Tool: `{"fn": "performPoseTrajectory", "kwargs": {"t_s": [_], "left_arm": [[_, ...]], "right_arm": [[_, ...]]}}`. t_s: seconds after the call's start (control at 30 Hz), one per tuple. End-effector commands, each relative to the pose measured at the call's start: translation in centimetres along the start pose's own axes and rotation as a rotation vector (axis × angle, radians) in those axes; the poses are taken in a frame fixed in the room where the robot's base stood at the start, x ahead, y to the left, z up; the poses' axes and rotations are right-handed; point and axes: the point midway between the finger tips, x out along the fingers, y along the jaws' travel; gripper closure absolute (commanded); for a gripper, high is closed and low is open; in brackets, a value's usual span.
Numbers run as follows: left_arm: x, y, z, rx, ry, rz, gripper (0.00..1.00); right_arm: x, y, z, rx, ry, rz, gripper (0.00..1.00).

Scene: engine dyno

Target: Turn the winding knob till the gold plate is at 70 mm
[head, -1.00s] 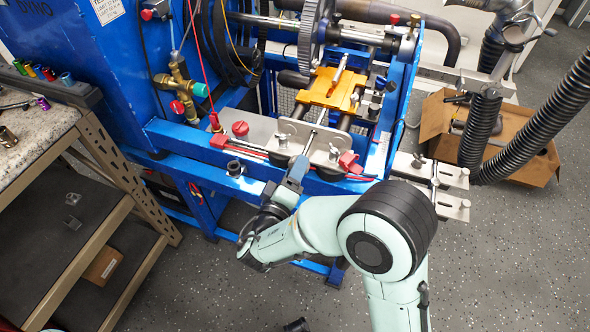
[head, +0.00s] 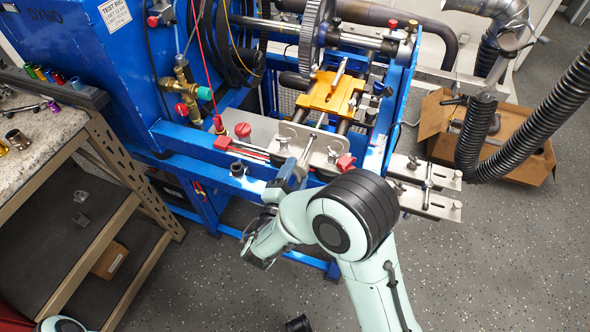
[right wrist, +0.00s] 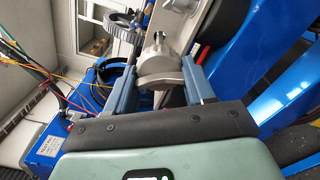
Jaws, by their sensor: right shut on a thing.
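The gold plate (head: 333,92) lies across two dark rails inside the blue frame, below the big toothed wheel. My right gripper (head: 287,180) is at the front of the frame, below the steel plate. In the right wrist view, its two blue-grey fingers (right wrist: 166,78) are shut on the grey metal winding knob (right wrist: 158,76), one finger on each side. In the head view the gripper hides most of the knob. I cannot read any millimetre scale. My left gripper is not in view.
A workbench (head: 50,130) stands left. A cardboard box (head: 510,150) and black hose (head: 535,135) are at right. The floor in front is mostly clear.

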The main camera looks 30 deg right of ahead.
Motion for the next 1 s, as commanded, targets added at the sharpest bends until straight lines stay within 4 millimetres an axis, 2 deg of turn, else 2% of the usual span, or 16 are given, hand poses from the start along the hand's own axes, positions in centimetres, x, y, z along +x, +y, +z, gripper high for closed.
{"fn": "performPoseTrajectory", "kwargs": {"t_s": [0.27,1.0], "left_arm": [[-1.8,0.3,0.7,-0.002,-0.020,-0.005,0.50],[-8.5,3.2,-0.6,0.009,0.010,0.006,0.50]], "right_arm": [[0.0,0.1,0.1,-0.267,0.001,-0.001,0.77],[0.0,0.1,0.2,-0.970,0.000,0.000,0.77]]}}
